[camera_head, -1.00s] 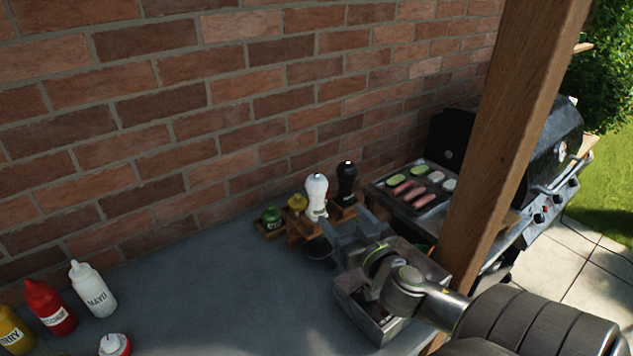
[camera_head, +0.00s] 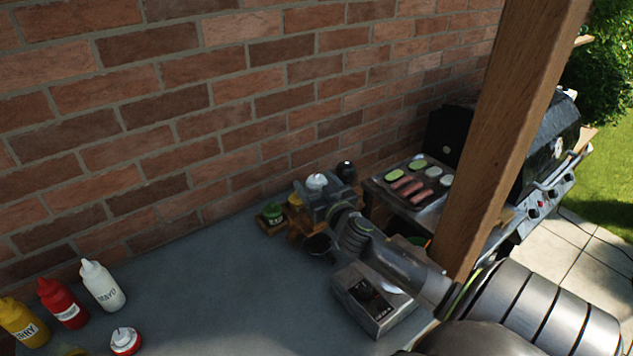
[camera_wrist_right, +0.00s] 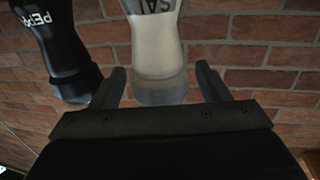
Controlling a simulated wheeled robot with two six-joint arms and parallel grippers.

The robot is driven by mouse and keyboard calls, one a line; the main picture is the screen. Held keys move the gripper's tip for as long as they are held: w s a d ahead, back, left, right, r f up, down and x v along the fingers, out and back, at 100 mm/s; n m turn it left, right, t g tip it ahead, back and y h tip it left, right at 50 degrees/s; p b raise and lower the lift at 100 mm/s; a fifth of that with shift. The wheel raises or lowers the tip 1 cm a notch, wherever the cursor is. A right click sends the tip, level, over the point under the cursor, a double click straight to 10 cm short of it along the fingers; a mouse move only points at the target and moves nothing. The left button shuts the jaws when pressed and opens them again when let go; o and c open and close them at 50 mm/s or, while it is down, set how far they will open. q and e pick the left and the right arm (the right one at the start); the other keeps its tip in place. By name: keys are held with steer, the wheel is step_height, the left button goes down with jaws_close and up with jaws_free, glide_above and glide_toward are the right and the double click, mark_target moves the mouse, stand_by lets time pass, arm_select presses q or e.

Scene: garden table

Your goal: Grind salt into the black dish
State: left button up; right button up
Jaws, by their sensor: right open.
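The white salt mill (camera_head: 316,181) stands on the wooden rack, its body mostly hidden behind my right gripper in the head view. In the right wrist view the salt mill (camera_wrist_right: 157,50) is between the two open fingers of my right gripper (camera_wrist_right: 165,88); I see no clear contact. The black pepper mill (camera_wrist_right: 62,50) is beside it, outside the fingers; its top (camera_head: 346,170) shows in the head view. The black dish (camera_head: 318,245) sits on the table in front of the rack, just below my right gripper (camera_head: 318,200). My left gripper is out of view.
A green-lidded jar (camera_head: 272,214) and a yellow one (camera_head: 296,199) stand left of the mills. A metal box (camera_head: 372,312) is under my right arm. A wooden post (camera_head: 520,130) and the grill (camera_head: 408,186) are to the right. Sauce bottles (camera_head: 102,286) stand far left; mid-table is clear.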

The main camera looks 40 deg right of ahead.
steer(key=c, duration=1)
steer(key=shift+o, duration=0.2)
steer(key=shift+w+f+m+g+h+b, duration=0.15)
steer(key=shift+m+g+h+b, duration=0.55)
steer(key=shift+m+h+b, duration=0.8)
steer(key=m+g+h+b, duration=0.1)
steer(key=m+g+h, duration=0.1)
steer(key=h, duration=0.1)
steer(key=shift+h, duration=0.4)
steer(key=shift+m+g+h+b, duration=0.6)
steer(key=shift+g+h+b, duration=0.1)
steer(key=shift+g, duration=0.2)
